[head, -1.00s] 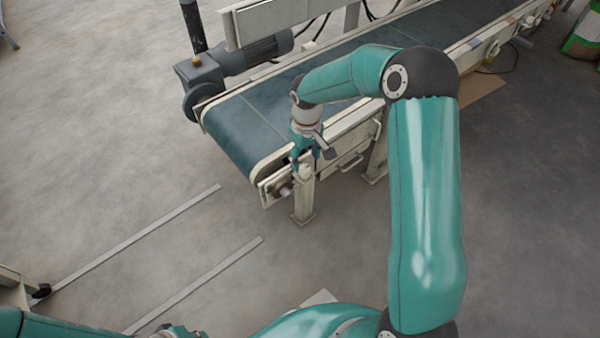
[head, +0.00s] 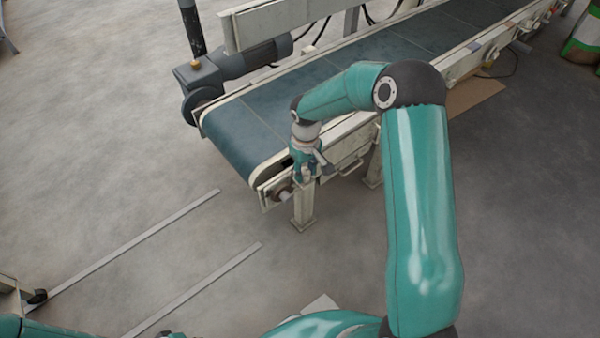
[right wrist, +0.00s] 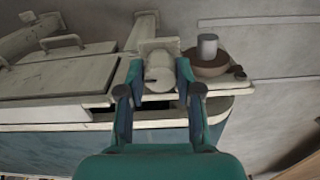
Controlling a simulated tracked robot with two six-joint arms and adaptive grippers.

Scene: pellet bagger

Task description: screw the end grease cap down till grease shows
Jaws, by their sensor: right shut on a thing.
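The end grease cap (right wrist: 158,70) is a pale, cream-coloured cylinder at the near end of the conveyor frame. My right gripper (right wrist: 160,76) is shut on it, with one finger on each side in the right wrist view. In the head view my right gripper (head: 304,178) points down at the top of the conveyor's end leg and hides the cap. No grease can be made out around the cap. A small part of my left gripper (head: 174,335) shows at the bottom edge of the head view, too cut off to read.
The conveyor's blue belt (head: 238,135) runs behind my right gripper. A brown disc with a grey shaft end (right wrist: 208,62) sits close to the right finger. A pale handle (head: 350,167) juts from the frame side. The floor in front is clear except for two pale strips.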

